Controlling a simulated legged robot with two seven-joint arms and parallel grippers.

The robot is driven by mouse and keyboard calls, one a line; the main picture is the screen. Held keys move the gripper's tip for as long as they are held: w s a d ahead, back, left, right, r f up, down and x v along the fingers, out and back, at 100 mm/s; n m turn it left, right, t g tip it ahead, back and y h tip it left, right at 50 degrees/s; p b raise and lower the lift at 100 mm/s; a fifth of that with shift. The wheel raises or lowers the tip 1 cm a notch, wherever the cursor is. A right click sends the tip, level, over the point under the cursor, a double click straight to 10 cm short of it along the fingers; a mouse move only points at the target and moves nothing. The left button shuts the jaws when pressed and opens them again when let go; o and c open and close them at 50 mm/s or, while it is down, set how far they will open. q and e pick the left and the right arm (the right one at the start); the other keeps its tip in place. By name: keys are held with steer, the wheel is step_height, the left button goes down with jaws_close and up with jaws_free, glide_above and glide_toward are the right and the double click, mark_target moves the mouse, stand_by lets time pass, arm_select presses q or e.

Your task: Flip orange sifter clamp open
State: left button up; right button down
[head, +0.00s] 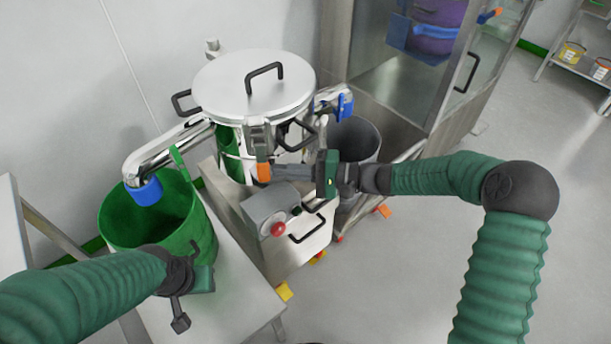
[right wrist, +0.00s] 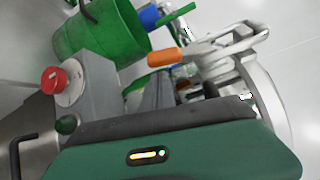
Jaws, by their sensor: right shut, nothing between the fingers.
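The sifter (head: 252,85) is a shiny steel drum with a round lid and black handles. Its clamp (head: 259,135) hangs on the front of the rim, with the orange tip (head: 264,172) pointing down. In the right wrist view the orange tip (right wrist: 165,56) and the metal clamp (right wrist: 225,48) lie just beyond my fingers. My right gripper (head: 280,173) is shut and empty, its fingertips right beside the orange tip; I cannot tell whether they touch. My left gripper (head: 180,318) is low at left, away from the sifter; its jaw state is unclear.
A grey control box with a red button (head: 277,229) sits below my right gripper. A green bin (head: 122,215) stands left under a steel spout with a blue end (head: 146,191). A dark grey bin (head: 355,138) stands right of the sifter. Floor at right is clear.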

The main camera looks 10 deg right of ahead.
steer(key=shift+x, duration=0.8)
steer(key=shift+f, duration=0.1)
steer(key=shift+d, duration=0.1)
steer(key=s+r+m+g+h+p, duration=0.2)
steer(key=s+r+m+g+p, duration=0.4)
steer(key=p, duration=2.1)
steer(key=shift+s+r+m, duration=0.45)
steer(key=shift+r+m, duration=1.25)
steer(key=shift+m, duration=1.8)
steer(key=shift+w+d+r+p, duration=0.1)
steer(key=shift+r+p, duration=0.1)
steer(key=shift+p, duration=0.15)
